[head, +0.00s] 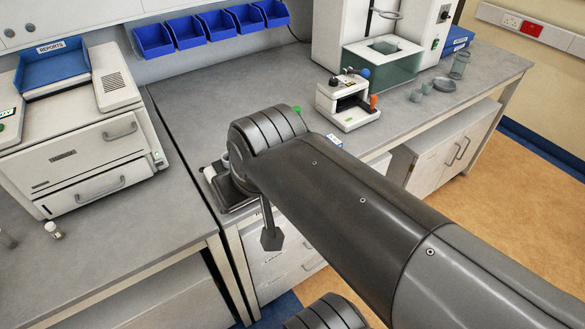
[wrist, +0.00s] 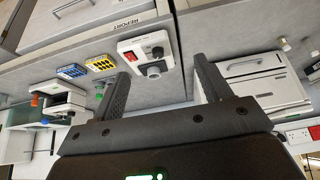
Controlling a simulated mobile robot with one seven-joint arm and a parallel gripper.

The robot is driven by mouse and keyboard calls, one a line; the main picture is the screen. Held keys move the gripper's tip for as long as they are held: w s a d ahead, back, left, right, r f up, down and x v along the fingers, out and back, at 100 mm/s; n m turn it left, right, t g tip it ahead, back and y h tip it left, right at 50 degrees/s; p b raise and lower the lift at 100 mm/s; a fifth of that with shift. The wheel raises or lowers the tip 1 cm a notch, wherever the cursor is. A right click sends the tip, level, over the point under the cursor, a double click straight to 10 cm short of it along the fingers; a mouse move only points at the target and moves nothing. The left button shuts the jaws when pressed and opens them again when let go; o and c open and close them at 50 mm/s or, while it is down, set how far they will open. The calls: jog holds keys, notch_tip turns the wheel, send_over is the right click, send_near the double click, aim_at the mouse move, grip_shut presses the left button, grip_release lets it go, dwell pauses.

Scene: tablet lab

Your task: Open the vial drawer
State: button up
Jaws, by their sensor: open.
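The white cabinet unit on the left bench has an upper drawer front (head: 75,158) and a lower drawer front (head: 80,195), each with a bar handle. Below the middle bench are more drawer fronts (head: 268,262) with handles, partly hidden by my arm. In the wrist view, drawer fronts (wrist: 70,14) show at the top left and the white cabinet unit (wrist: 262,85) at the right. My gripper (wrist: 161,68) is open and empty, apart from every handle; my arm mostly hides it in the head view.
A small vial (head: 53,230) stands before the cabinet unit. Blue bins (head: 205,30) line the wall.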

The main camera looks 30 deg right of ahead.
notch_tip(320, 180, up, 25)
jog(key=shift+r, duration=0.1)
jog(key=c, duration=1.1)
jog(key=w+d+f+m+g+y, duration=0.2)
jog(key=w+f+m+g+y, duration=0.15)
jog(key=w, duration=0.65)
jog(key=w+d+m+t+y, duration=0.2)
jog(key=w+d+y, duration=0.3)
jog(key=d, duration=0.5)
jog(key=s+d+r+m+t+y, duration=0.1)
jog(key=s+d+t+y, duration=0.2)
jog(key=d, duration=0.6)
jog(key=s+d+r+t+y, duration=0.1)
jog(key=s+d+t, duration=0.3)
jog(key=d, duration=0.6)
jog(key=s+d+r+m+t+y, duration=0.1)
jog(key=s+d+r+t, duration=0.2)
jog(key=d, duration=0.6)
notch_tip(320, 180, down, 74)
jog(key=x, duration=0.6)
jog(key=s+a+x, duration=0.1)
jog(key=x, duration=0.3)
jog(key=shift+w+r, duration=0.1)
jog(key=shift+w, duration=0.05)
